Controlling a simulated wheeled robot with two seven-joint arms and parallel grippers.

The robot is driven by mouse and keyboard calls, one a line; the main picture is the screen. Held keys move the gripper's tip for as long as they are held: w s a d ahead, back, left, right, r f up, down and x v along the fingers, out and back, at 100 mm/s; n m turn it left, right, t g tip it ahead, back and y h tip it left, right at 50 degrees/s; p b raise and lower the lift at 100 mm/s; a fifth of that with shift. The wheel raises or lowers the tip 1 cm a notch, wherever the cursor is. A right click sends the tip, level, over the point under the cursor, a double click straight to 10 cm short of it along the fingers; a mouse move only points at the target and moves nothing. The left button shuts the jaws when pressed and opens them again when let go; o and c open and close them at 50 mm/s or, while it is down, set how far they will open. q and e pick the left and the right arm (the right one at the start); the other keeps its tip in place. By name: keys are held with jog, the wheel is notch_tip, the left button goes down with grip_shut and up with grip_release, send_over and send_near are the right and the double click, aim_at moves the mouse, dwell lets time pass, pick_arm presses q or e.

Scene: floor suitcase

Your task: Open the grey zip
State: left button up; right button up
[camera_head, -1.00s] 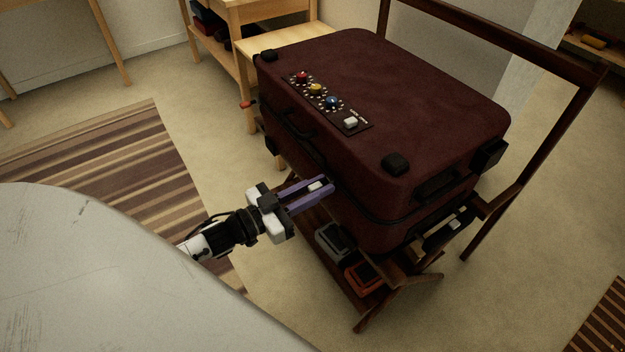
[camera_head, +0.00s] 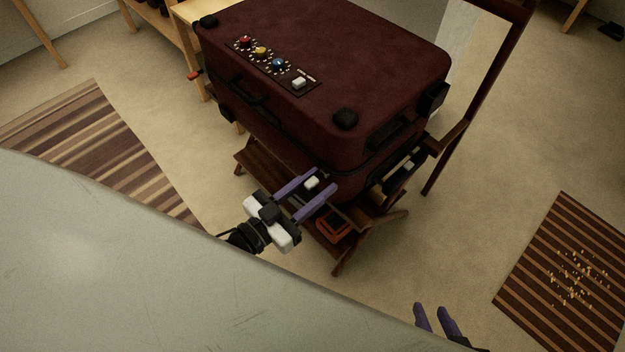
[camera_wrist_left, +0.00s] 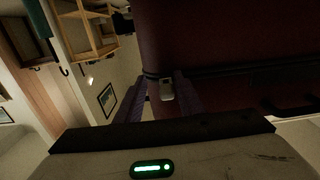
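The dark red suitcase (camera_head: 385,65) stands on a wooden rack, with a dark seam around its side. A small light grey zip pull (camera_head: 312,183) is at the suitcase's near lower corner, between the spread purple fingers of my left gripper (camera_head: 308,191). In the left wrist view the grey zip pull (camera_wrist_left: 167,89) hangs on the dark seam, closer to the right finger. Whether it touches that finger I cannot tell. A second pale piece (camera_head: 408,165) shows on the suitcase's right side. My right gripper (camera_head: 437,320) is open and empty at the bottom edge, away from the suitcase.
A panel of coloured knobs (camera_head: 277,63) is on the suitcase top. An orange-red item (camera_head: 333,228) lies on the rack's lower shelf. A striped mat with yellow bits (camera_head: 527,293) is at the right. Floor to the right of the rack is clear.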

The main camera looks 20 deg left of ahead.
pick_arm(q)
jog(key=shift+a, duration=0.15)
jog(key=shift+s+a, duration=0.1)
jog(key=shift+s, duration=0.05)
jog(key=v, duration=0.9)
jog(key=shift+s+p, duration=0.4)
pick_arm(e)
jog(key=shift+s+r, duration=0.1)
jog(key=shift+r, duration=0.15)
jog(key=shift+r, duration=0.1)
